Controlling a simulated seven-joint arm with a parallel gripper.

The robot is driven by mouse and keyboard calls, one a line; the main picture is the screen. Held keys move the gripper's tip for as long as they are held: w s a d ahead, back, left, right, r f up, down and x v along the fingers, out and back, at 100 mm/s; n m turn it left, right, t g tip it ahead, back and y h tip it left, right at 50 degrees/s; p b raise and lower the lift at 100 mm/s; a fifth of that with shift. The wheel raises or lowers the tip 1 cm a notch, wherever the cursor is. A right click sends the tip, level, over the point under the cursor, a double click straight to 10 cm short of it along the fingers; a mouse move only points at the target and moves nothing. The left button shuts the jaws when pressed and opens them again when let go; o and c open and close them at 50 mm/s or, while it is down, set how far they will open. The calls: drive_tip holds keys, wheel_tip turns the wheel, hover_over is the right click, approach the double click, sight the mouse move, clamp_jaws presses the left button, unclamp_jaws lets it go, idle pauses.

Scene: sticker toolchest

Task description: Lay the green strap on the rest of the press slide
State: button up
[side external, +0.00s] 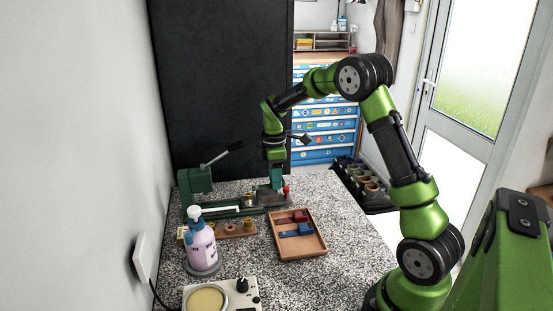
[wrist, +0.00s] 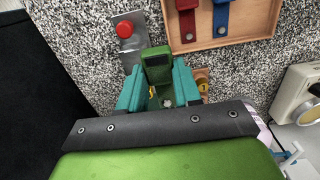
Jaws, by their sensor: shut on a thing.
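The green strap (wrist: 156,66) is between the teal fingers of my gripper (wrist: 158,92) in the wrist view, with its dark-tipped end sticking out past them. In the side external view my gripper (side external: 276,178) points down over the right end of the dark green press (side external: 195,181), close to its red knob (side external: 286,189). The knob (wrist: 124,30) also shows in the wrist view, on a grey metal plate (wrist: 127,50) beside the strap. The strap cannot be made out in the side view. The slide's rest is mostly hidden by my gripper, so I cannot tell whether the strap touches it.
A wooden tray (side external: 320,250) in front of the press holds a red strap (side external: 292,217) and a blue strap (side external: 296,230). A pump bottle (side external: 202,248), a wooden block with brass parts (side external: 233,229) and a device with a round pad (side external: 243,290) stand nearby.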

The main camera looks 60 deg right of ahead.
sight(266, 192)
drive_tip(key=shift+t, duration=0.3)
drive_tip(key=w, duration=0.1)
drive_tip(key=w+d+r, duration=0.1)
drive_tip(key=w+r, duration=0.1)
drive_tip(key=w, duration=0.1)
drive_tip(key=shift+d, duration=0.2)
drive_tip(key=shift+a+r, duration=0.1)
drive_tip(key=shift+r, duration=0.2)
drive_tip(key=shift+f, duration=3.25)
drive_tip(key=shift+f, duration=0.25)
drive_tip(key=o, duration=1.1)
drive_tip(key=shift+r, duration=0.1)
